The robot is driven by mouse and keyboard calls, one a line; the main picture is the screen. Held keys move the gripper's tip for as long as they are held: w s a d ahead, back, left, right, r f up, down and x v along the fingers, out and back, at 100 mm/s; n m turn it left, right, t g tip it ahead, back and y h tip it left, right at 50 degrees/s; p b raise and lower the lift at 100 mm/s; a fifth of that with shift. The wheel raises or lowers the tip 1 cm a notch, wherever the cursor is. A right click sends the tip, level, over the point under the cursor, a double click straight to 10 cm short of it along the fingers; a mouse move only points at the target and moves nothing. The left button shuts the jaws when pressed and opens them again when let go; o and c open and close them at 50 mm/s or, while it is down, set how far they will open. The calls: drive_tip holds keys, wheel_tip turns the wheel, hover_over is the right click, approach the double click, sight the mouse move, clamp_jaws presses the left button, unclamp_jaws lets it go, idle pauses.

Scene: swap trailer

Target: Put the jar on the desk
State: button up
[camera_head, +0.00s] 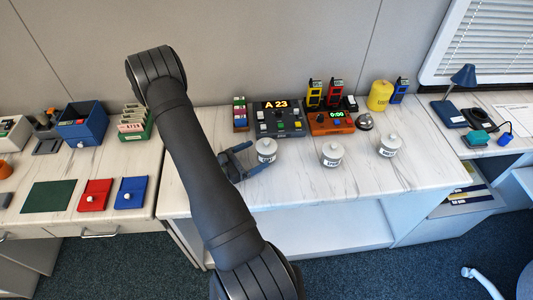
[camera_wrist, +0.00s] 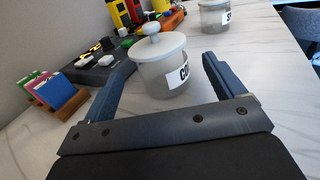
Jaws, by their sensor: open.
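A round grey-white jar (camera_head: 266,151) with a knobbed lid stands upright on the marble-topped counter (camera_head: 310,185). In the wrist view this jar (camera_wrist: 160,68) shows a label beginning "CO". Two similar jars stand to its right, a middle jar (camera_head: 332,155) and a right jar (camera_head: 389,146); one of them (camera_wrist: 214,14) shows at the top of the wrist view. My gripper (camera_head: 257,158) is open and low over the counter, its blue fingers on either side of the left jar. In the wrist view gaps show between the jar and both fingers.
Behind the jars stand a control panel (camera_head: 279,118) reading "A 23", an orange timer box (camera_head: 331,122) and a yellow canister (camera_head: 380,95). A lamp (camera_head: 461,78) stands on the right surface (camera_head: 492,104). The counter's front strip is clear.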

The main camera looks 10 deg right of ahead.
sight(267, 149)
drive_tip(key=shift+x, duration=2.95)
drive_tip(key=c, duration=1.3)
drive_tip(key=shift+r, duration=0.1)
